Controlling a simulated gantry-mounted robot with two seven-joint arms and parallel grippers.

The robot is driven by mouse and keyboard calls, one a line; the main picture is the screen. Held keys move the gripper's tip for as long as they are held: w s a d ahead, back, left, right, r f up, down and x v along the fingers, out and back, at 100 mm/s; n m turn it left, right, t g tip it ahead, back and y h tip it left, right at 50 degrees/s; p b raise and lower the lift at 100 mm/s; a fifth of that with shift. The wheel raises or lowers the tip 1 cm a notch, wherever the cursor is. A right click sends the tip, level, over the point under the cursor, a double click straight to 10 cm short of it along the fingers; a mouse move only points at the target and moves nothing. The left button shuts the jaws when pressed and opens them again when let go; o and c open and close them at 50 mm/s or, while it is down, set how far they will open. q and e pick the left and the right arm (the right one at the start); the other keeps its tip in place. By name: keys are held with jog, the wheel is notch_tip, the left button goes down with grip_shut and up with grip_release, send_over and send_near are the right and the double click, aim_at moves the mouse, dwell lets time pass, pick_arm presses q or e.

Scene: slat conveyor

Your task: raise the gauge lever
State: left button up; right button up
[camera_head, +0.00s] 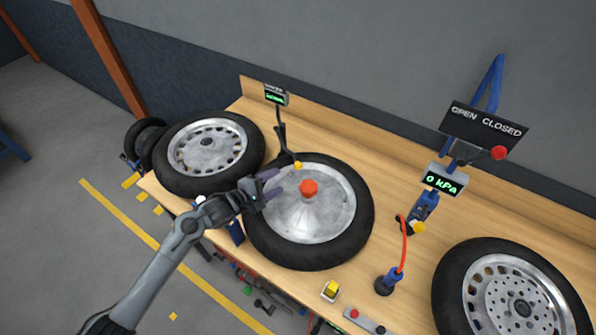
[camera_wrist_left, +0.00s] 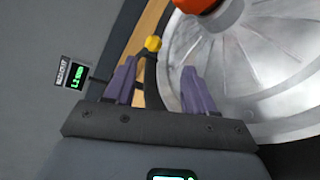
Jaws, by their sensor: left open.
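A dark lever with a yellow knob (camera_head: 297,165) stands below a small gauge display (camera_head: 275,95) with green digits, at the back edge of the middle wheel. My left gripper (camera_head: 272,183) is open, over the left part of that wheel, with its purple fingers pointing toward the knob. In the left wrist view, the yellow knob (camera_wrist_left: 153,44) and its dark stem show between the two open fingers (camera_wrist_left: 158,80), with the knob beyond the tips. I cannot tell whether the stem touches a finger. The gauge display (camera_wrist_left: 73,73) is to their left.
The middle wheel (camera_head: 335,215) has a red hub knob (camera_head: 309,187). Other wheels lie at left (camera_head: 207,147) and right (camera_head: 515,295). A 0 kPa display (camera_head: 444,180) and an OPEN CLOSED sign (camera_head: 485,125) stand at right. A red hose (camera_head: 404,245) rises between wheels.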

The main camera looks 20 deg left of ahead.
aim_at(295, 168)
pick_arm(q)
jog(key=shift+w+a+n, duration=0.25)
jog(key=shift+w+n, duration=0.25)
jog(key=shift+w, duration=0.05)
jog(key=shift+w+d+r, duration=0.1)
jog(key=shift+w, duration=0.15)
jog(key=x, duration=0.5)
jog(key=b+x, duration=0.1)
jog(key=x, duration=0.4)
jog(key=shift+d+r, duration=0.15)
jog(key=shift+r, duration=0.05)
grip_shut()
